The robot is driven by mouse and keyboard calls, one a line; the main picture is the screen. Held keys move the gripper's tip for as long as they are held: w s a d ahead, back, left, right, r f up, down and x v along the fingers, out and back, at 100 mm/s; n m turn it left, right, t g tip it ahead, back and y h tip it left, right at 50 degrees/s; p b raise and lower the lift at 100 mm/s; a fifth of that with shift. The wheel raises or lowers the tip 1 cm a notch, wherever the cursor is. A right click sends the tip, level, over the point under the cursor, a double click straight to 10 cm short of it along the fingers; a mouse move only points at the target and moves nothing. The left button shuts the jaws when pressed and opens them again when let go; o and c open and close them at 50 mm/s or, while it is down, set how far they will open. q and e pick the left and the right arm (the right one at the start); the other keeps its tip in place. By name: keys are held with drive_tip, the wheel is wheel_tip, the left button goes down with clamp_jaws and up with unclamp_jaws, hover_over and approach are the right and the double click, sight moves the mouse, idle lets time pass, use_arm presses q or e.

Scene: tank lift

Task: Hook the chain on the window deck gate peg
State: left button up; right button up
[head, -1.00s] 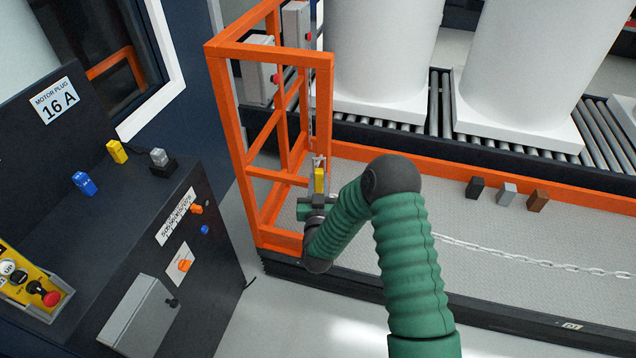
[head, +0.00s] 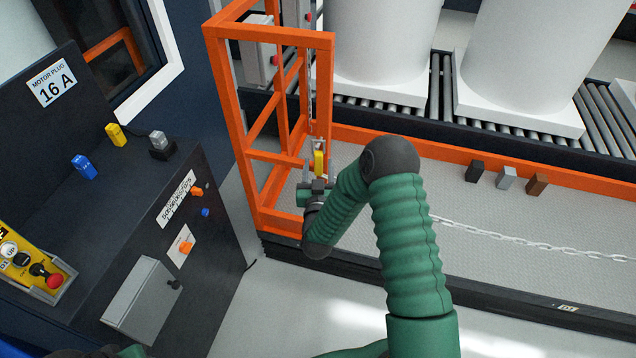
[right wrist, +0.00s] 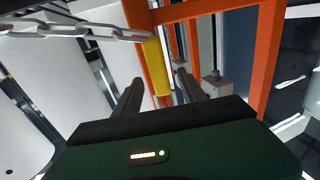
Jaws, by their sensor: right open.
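The orange gate (head: 240,110) stands at the left end of the deck. The steel chain (head: 530,243) runs across the deck from the right and passes behind my right arm. In the right wrist view the chain (right wrist: 85,30) reaches from the upper left to a yellow upright piece (right wrist: 156,66) beside an orange gate post. The yellow piece also shows in the head view (head: 319,163). My right gripper (right wrist: 157,94) is open, its fingers on either side below the yellow piece, not visibly gripping it. The peg is not clearly seen, and I cannot tell whether the chain is on it. My left gripper is out of view.
A dark control cabinet (head: 110,225) with plugs and a grey box stands at the left. Small blocks (head: 507,178) sit along the orange deck rail. White tanks stand on a roller conveyor (head: 440,95) behind.

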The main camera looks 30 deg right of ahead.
drive_tip(key=b+v, duration=0.2)
drive_tip(key=v, duration=1.4)
drive_tip(key=w+a+r+n+g+y+p, duration=0.3)
drive_tip(key=a+n+g+y+p, duration=0.15)
drive_tip(key=a+y+p, duration=0.35)
drive_tip(key=s+r+n+g+y+p, duration=0.1)
drive_tip(key=s+r+g, duration=0.1)
drive_tip(key=s+g, duration=0.2)
drive_tip(key=s+r+n+g+y+p, duration=0.1)
drive_tip(key=s+r+g, duration=0.2)
drive_tip(key=s, duration=0.7)
drive_tip(key=shift+s+a+g, duration=0.2)
drive_tip(key=shift+a+g, duration=0.15)
drive_tip(key=shift+a, duration=0.1)
drive_tip(key=shift+n, duration=0.25)
idle(0.7)
